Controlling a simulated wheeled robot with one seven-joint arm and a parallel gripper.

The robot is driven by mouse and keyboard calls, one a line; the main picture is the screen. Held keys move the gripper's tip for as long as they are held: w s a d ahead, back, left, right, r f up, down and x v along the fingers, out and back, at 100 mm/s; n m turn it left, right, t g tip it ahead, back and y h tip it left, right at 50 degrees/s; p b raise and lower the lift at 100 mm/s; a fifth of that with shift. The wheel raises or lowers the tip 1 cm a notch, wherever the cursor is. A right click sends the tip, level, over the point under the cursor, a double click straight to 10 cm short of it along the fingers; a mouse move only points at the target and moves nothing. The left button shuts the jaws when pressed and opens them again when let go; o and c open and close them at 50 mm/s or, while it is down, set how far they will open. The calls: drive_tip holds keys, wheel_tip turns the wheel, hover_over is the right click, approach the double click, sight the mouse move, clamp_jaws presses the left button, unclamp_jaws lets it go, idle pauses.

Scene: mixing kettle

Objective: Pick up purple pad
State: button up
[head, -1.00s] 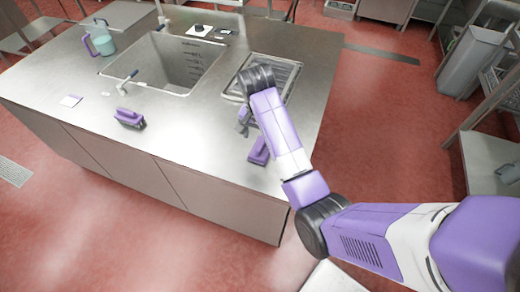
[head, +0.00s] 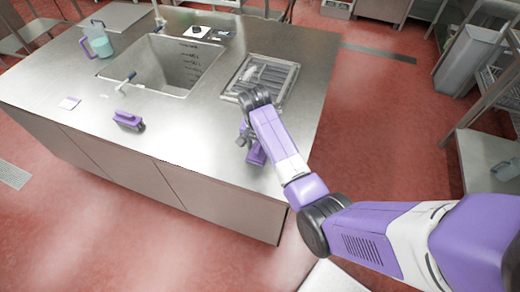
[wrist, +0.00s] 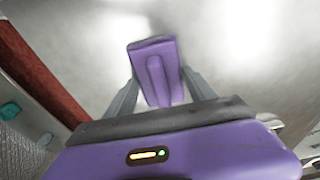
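The purple pad (head: 257,155) lies on the steel counter near its front right edge, partly hidden behind my arm. In the wrist view the purple pad (wrist: 157,62) is a flat rectangle with a raised ridge along its middle, slightly tilted in the picture. My gripper (wrist: 159,82) is open, with one grey finger at each side of the pad's near part. I cannot tell whether the fingers touch it. In the head view my gripper (head: 246,138) is right beside the pad, low over the counter.
A purple brush-like block (head: 128,121) lies to the left on the counter (head: 190,135). Counter around the pad is clear.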

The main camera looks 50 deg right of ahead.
drive_tip(key=c, duration=0.8)
drive_tip(key=shift+r, duration=0.15)
wheel_tip(320, 180, up, 11)
drive_tip(key=shift+w+f+b, duration=0.15)
drive_tip(key=shift+f+b, duration=0.05)
drive_tip(key=shift+b, duration=0.3)
wheel_tip(320, 180, up, 9)
drive_tip(key=p, duration=0.4)
drive_tip(key=shift+d+r+p, duration=0.1)
drive_tip(key=shift+p, duration=0.3)
